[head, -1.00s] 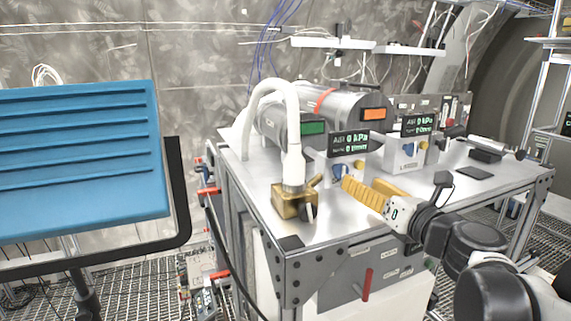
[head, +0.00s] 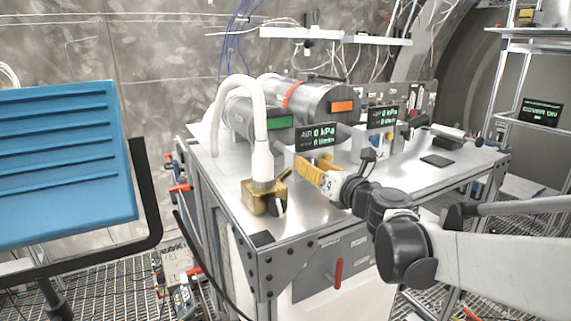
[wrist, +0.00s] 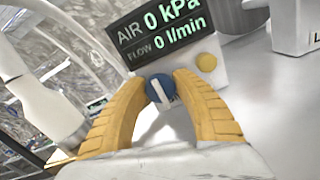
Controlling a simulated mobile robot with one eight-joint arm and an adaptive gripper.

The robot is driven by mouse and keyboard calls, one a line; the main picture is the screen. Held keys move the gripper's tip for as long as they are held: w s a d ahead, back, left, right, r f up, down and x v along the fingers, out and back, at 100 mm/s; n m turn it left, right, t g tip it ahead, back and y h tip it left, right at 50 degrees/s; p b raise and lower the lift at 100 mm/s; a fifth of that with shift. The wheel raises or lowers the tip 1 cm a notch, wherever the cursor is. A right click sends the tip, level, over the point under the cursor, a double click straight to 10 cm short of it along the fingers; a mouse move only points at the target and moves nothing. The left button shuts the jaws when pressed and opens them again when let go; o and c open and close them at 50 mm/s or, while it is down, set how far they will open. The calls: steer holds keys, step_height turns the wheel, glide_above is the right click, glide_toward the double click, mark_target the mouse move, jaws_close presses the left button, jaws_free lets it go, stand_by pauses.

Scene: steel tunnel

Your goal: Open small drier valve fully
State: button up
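A blue round valve knob (wrist: 158,88) with a white stripe sits on the front of a light grey box (wrist: 228,68) under a black display (wrist: 160,32) reading AIR 0 kPa and FLOW 0 l/min. In the wrist view the yellow fingers of my gripper (wrist: 164,82) are apart, with the knob between their tips. I cannot tell whether they touch it. In the head view my gripper (head: 310,175) is in front of this box, and its fingers hide the knob. The smaller cylinder with a green label (head: 279,122) lies behind the box.
A yellow button (wrist: 206,62) is right of the knob. A brass block with a white hose (head: 262,196) stands left of my gripper. A second display box (head: 382,118) and a larger cylinder with an orange label (head: 342,106) are behind.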

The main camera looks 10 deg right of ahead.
steer(key=shift+c, duration=1.4)
steer(key=shift+n, duration=0.3)
steer(key=shift+n+b, duration=0.8)
steer(key=shift+n, duration=0.4)
steer(key=shift+a+n+b, duration=0.1)
steer(key=shift+n+b, duration=0.35)
steer(key=shift+n, duration=1.05)
steer(key=o, duration=1.2)
